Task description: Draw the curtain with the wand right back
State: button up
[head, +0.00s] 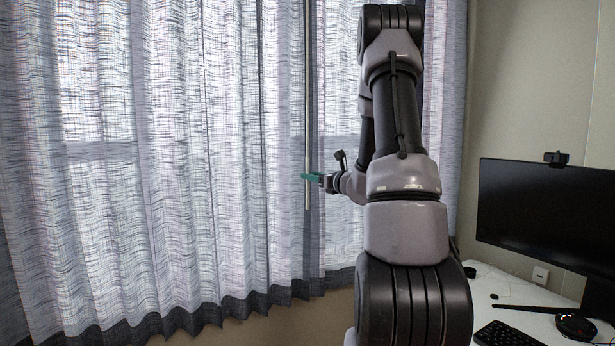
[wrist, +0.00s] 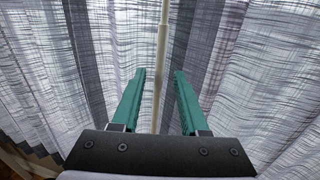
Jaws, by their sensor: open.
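The curtain (head: 215,150) is sheer, grey-white and pleated with a dark hem, and hangs across the window. The wand (head: 307,100) is a thin pale rod hanging upright in front of it. My gripper (head: 308,177) is at the wand's lower part in the head view. In the wrist view, my gripper (wrist: 157,88) has its two green fingers apart, one on each side of the wand (wrist: 162,60). Gaps show between the wand and both fingers in that view. My arm hides part of the curtain on the right.
A white desk (head: 505,286) stands at the lower right with a black monitor (head: 550,215), a keyboard (head: 507,335) and a round black object (head: 575,326). A bare wall (head: 530,80) is behind it. The space in front of the curtain at left is clear.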

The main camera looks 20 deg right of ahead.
jog(key=shift+x, duration=1.35)
grip_shut()
dwell(0.4)
